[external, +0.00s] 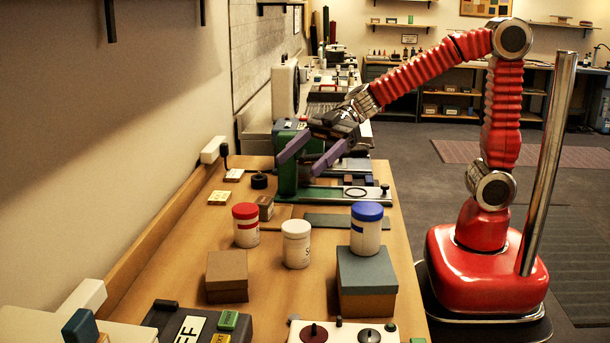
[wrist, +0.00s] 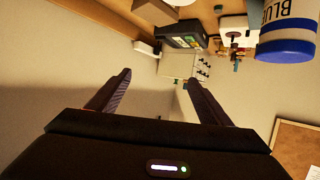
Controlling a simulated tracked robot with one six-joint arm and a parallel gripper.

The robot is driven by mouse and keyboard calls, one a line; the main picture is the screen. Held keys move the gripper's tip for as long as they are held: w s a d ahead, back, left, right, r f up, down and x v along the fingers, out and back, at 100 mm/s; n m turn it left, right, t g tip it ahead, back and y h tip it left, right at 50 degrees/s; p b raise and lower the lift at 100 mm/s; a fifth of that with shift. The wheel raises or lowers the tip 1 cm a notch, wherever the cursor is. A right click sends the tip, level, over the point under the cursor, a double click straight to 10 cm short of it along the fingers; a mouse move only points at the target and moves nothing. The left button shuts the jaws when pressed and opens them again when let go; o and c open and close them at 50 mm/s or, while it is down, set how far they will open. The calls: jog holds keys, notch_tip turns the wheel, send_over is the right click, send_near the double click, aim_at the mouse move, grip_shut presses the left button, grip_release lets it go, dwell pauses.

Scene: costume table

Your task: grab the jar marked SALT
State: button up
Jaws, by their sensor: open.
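A white jar with a white lid (external: 296,245) stands upright on the wooden table; only a letter like S shows on its side. A red-lidded white jar (external: 246,226) stands to its left and a blue-lidded white jar (external: 367,229) to its right. My gripper (external: 297,168) is open and empty, above the table and farther back than the jars, near a green machine. In the wrist view, my open fingers (wrist: 158,78) have nothing between them. The blue-lidded jar (wrist: 287,38) shows upside down at the upper right, with letters like BLU. I cannot make out the S-marked jar there.
A brown box (external: 227,276) and a grey-topped box (external: 366,282) stand in front of the jars. The green machine (external: 287,180) stands behind them. A dark case (external: 195,325) and a white panel with knobs (external: 343,332) lie at the front. The wall is left.

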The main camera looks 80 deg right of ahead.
send_near(287, 254)
jog(key=shift+w+a+f+g, duration=0.15)
jog(key=shift+w+a+f, duration=0.1)
jog(key=shift+w+a, duration=0.25)
jog(key=shift+w+a+f+g, duration=0.15)
jog(key=shift+w+a+f, duration=0.15)
jog(key=shift+w+a, duration=0.15)
jog(key=shift+a, duration=0.1)
jog(key=shift+x, duration=1.05)
jog(key=shift+a, duration=0.1)
jog(key=shift+x, duration=2.55)
jog(key=shift+c, duration=0.3)
jog(key=c, duration=1.3)
